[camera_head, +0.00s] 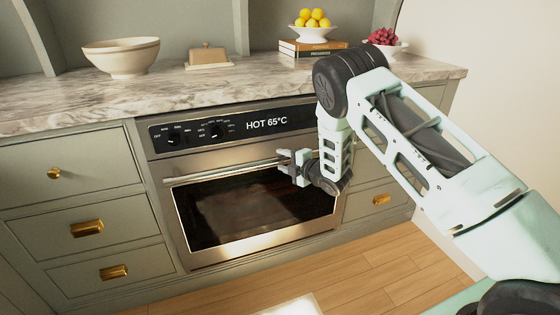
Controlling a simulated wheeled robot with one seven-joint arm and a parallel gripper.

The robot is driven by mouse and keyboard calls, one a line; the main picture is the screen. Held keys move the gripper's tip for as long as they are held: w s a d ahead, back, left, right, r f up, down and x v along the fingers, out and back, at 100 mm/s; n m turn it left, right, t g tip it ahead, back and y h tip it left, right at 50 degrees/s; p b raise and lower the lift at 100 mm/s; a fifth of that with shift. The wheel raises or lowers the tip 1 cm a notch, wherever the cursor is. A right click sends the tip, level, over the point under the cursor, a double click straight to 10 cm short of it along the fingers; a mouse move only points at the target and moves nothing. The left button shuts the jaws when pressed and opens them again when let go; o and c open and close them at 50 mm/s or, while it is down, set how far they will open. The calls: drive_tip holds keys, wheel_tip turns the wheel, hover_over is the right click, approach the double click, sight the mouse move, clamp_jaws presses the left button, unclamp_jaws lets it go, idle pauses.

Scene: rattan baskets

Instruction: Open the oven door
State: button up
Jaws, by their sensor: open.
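The oven (185,260) is built into the grey-green cabinets under the marble counter. Its door (255,240) has a dark window in a steel frame and looks shut. The door's bar handle (215,172) runs across the top of the door. The control panel (190,133) above has black knobs and a display reading "HOT 65°C". My gripper (281,161) is open at the right end of the handle. I cannot tell whether its fingers touch or straddle the bar. My wrist hides part of the door's upper right side.
Drawers with brass pulls (86,228) flank the oven. The marble counter (60,107) holds a cream bowl (121,58), a butter dish (208,57), stacked books (305,48), a bowl of lemons (313,33) and a bowl of red fruit (385,46). The wooden floor (370,270) before the oven looks clear.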

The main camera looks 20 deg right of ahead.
drive_tip(key=shift+x, duration=1.1)
clamp_jaws()
drive_tip(key=shift+f, duration=0.1)
